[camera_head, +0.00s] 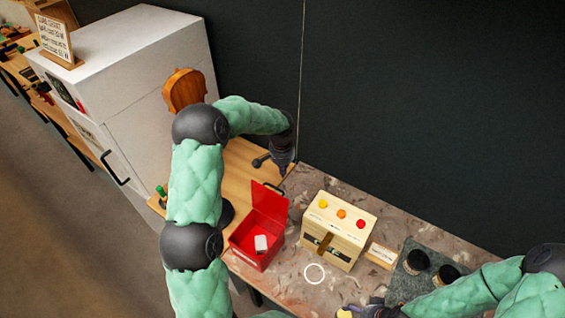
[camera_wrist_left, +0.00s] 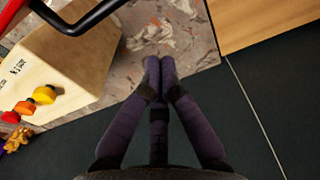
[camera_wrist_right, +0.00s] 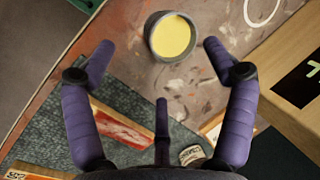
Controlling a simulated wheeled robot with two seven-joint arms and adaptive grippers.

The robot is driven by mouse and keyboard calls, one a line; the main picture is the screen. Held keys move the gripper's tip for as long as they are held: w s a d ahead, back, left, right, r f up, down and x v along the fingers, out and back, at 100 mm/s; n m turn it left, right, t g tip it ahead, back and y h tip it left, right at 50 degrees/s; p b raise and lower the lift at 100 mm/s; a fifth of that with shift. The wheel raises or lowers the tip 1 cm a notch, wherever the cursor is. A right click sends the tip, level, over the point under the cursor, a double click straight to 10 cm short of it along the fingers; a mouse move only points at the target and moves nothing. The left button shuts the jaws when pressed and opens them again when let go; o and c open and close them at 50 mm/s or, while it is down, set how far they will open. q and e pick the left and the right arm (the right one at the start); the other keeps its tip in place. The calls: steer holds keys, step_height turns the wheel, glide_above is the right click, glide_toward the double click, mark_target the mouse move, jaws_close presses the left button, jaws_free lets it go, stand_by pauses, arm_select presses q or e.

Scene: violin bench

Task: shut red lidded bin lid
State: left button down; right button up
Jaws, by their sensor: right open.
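The red lidded bin (camera_head: 246,250) stands on the bench with its lid (camera_head: 269,204) raised open, leaning up on the far side. A small white object (camera_head: 261,243) lies inside. The lid's black handle (camera_wrist_left: 83,18) and a bit of its red edge (camera_wrist_left: 42,14) show at the upper left of the left wrist view. My left gripper (camera_wrist_left: 160,68) is shut and empty, just behind the raised lid in the head view (camera_head: 286,170), apart from it. My right gripper (camera_wrist_right: 158,48) is open, over the front of the bench, far from the bin.
A wooden box with coloured knobs (camera_head: 340,216) stands right of the bin. A grey cup with yellow contents (camera_wrist_right: 172,37) is near my right fingertips. Dark jars (camera_head: 416,261) stand on a grey mat (camera_head: 408,286). A white cabinet (camera_head: 130,60) and a violin body (camera_head: 184,90) are at the left.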

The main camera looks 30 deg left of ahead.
mark_target(272, 200)
arm_select(q)
steer(key=shift+s+a+f+p, duration=0.1)
steer(key=shift+s+f+p, duration=0.1)
steer(key=shift+s, duration=0.8)
steer(key=shift+s+a+f+p, duration=0.1)
steer(key=shift+s+f, duration=0.05)
steer(key=shift+s, duration=0.85)
